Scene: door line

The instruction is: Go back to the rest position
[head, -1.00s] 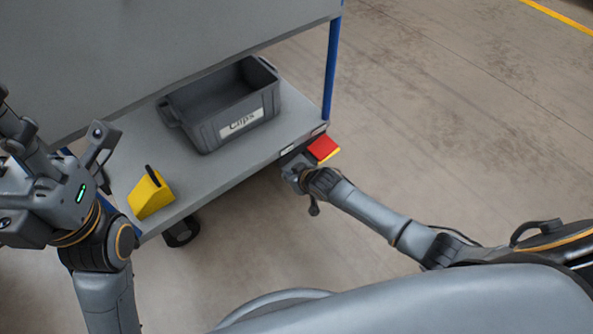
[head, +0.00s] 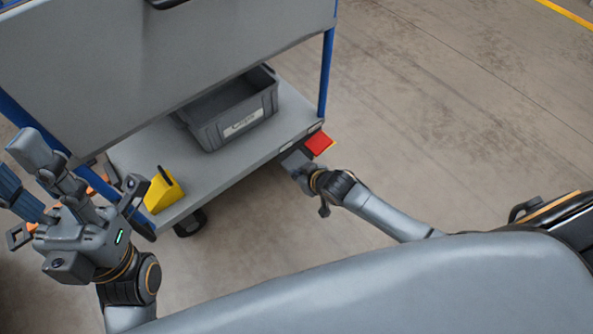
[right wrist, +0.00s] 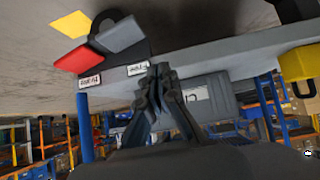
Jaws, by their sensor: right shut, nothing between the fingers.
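My right gripper (head: 323,186) is in front of the cart's lower right corner, next to the pedals. In the right wrist view its fingers (right wrist: 159,76) are together with nothing between them. The red pedal (right wrist: 78,60) and grey pedal (right wrist: 121,36) also show in the right wrist view, apart from the fingers. My left gripper (head: 76,214) is at the left, its fingers spread and empty, before the cart's left end.
The cart's lower shelf (head: 140,145) carries a grey labelled bin (head: 245,127) and a yellow block-like holder (head: 163,191). A blue post (head: 325,75) stands at its right corner. A black caster (head: 190,222) is below. The concrete floor (head: 450,120) to the right is clear.

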